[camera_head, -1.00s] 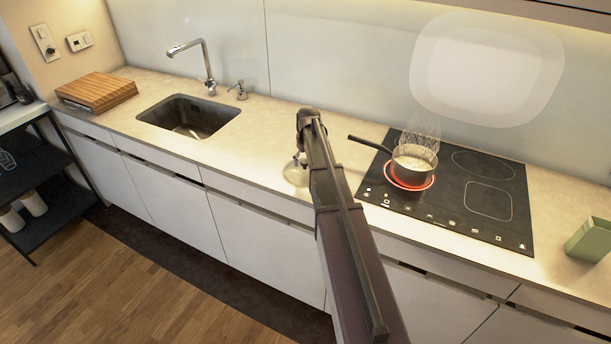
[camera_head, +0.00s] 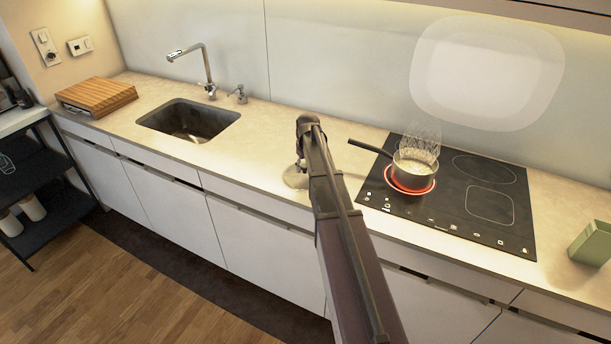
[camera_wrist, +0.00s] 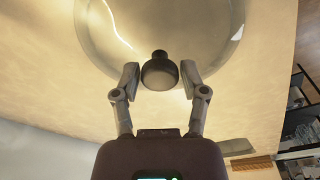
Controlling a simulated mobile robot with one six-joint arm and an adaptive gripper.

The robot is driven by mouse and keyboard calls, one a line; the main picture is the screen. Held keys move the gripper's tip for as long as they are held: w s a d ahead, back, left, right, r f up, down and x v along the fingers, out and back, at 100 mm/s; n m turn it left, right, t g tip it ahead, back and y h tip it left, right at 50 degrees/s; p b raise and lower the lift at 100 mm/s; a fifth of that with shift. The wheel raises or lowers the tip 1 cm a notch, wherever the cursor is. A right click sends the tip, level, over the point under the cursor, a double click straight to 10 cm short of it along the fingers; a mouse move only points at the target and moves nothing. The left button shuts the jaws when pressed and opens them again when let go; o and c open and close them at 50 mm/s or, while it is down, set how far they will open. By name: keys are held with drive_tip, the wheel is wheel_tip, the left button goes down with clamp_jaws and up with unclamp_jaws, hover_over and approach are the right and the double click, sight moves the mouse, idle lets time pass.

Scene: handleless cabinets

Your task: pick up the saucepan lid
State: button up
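The saucepan lid (camera_head: 294,178) lies on the countertop left of the hob, partly hidden behind my arm in the head view. In the wrist view, the clear glass lid (camera_wrist: 100,45) has a pale round rim and a dark knob (camera_wrist: 160,73). My gripper (camera_wrist: 160,76) is over the lid with one finger on each side of the knob. The fingers are apart, with narrow gaps to the knob; firm contact does not show. In the head view, my gripper (camera_head: 301,162) is mostly hidden by my arm.
A saucepan (camera_head: 415,170) sits on a glowing red ring of the black hob (camera_head: 455,210), its handle pointing toward my arm. A sink (camera_head: 190,120) with a tap and a wooden board (camera_head: 97,95) are to the left. A green container (camera_head: 590,243) stands far right. Counter between sink and lid is clear.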

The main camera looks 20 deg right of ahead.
sight(304, 164)
clamp_jaws()
drive_tip(key=shift+r, duration=0.1)
drive_tip(key=shift+r+p, duration=0.95)
drive_tip(key=shift+p, duration=0.15)
drive_tip(key=shift+r+p, duration=0.8)
drive_tip(key=s+d+r+p, duration=0.1)
drive_tip(key=s+d, duration=0.3)
drive_tip(key=s, duration=1.1)
drive_tip(key=shift+s+d+r, duration=0.15)
drive_tip(key=shift+s, duration=0.1)
